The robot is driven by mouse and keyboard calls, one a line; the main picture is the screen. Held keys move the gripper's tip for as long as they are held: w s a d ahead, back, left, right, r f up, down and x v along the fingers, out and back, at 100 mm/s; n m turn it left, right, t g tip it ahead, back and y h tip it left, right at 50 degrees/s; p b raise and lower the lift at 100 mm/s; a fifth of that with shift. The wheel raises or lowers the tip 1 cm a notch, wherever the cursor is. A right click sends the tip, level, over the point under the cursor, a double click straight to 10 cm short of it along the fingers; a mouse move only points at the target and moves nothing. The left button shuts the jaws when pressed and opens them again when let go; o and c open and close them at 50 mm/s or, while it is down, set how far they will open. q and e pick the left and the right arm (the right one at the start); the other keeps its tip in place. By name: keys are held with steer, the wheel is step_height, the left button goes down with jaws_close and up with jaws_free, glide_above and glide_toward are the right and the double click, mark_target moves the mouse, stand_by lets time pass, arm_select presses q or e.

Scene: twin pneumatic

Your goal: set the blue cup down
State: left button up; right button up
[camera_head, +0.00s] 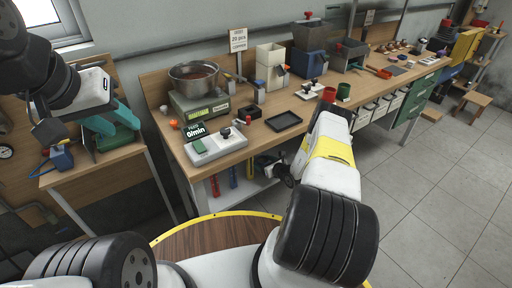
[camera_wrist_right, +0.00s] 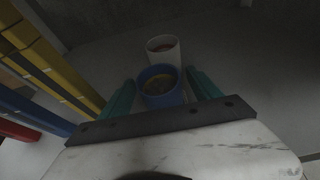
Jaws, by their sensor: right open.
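The blue cup (camera_wrist_right: 163,99) shows in the right wrist view, with something yellowish-brown inside. It stands between the two teal fingers of my right gripper (camera_wrist_right: 162,80), which is open, with a visible gap on the right finger's side. Whether the cup rests on a surface is hard to see. In the head view the blue cup cannot be made out, and my right arm covers much of that area. My left gripper (camera_head: 103,126) is at the left, over the side table. Its teal fingers show, but their opening is unclear.
A white cup (camera_wrist_right: 163,46) with red inside stands just beyond the blue cup. Yellow, blue and red bars (camera_wrist_right: 42,62) lie to the left.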

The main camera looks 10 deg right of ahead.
steer(key=v, duration=1.2)
steer(key=shift+r, duration=0.1)
